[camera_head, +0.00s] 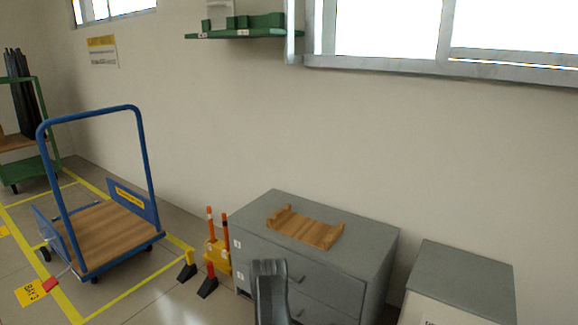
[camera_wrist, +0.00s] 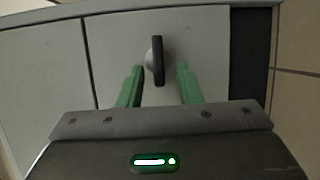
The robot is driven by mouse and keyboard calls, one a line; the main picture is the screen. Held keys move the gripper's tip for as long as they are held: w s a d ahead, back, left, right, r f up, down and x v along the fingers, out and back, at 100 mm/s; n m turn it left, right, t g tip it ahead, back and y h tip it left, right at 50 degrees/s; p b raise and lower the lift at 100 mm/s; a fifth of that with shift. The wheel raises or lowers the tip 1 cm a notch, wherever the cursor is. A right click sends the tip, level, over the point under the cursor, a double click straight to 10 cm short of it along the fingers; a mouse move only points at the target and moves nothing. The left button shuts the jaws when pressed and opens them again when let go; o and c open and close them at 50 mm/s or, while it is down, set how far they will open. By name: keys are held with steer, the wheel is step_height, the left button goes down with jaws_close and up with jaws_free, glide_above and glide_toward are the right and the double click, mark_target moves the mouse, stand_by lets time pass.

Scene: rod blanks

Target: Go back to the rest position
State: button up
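My gripper (camera_wrist: 160,72) shows in the wrist view with its two green fingers apart and nothing between their pads. A dark upright handle (camera_wrist: 158,60) on a grey drawer front (camera_wrist: 205,40) shows between and just past the fingertips; I cannot tell the exact gap. In the head view my dark arm (camera_head: 270,290) stands in front of the grey drawer cabinet (camera_head: 370,245) and hides part of its front. My gripper's fingers do not show there. The cabinet's drawers look shut.
A wooden cradle (camera_head: 305,228) lies on the cabinet. A second grey cabinet (camera_head: 465,275) stands to the right. A blue trolley (camera_head: 105,235), orange-and-black posts in a yellow holder (camera_head: 217,255) and a green rack (camera_head: 45,130) are left. A green shelf (camera_head: 240,34) hangs above.

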steer(key=p+v, duration=0.3)
steer(key=v, duration=1)
steer(key=w+d+m+y+b, duration=0.1)
steer(key=w+d+m, duration=0.1)
steer(key=d, duration=0.3)
steer(key=w+d+r+m+y+b, duration=0.1)
steer(key=w+d+m+b, duration=0.1)
steer(key=w+d, duration=0.3)
steer(key=shift+d+m+y, duration=0.3)
steer(key=shift+d+m, duration=0.4)
steer(key=shift+m, duration=0.1)
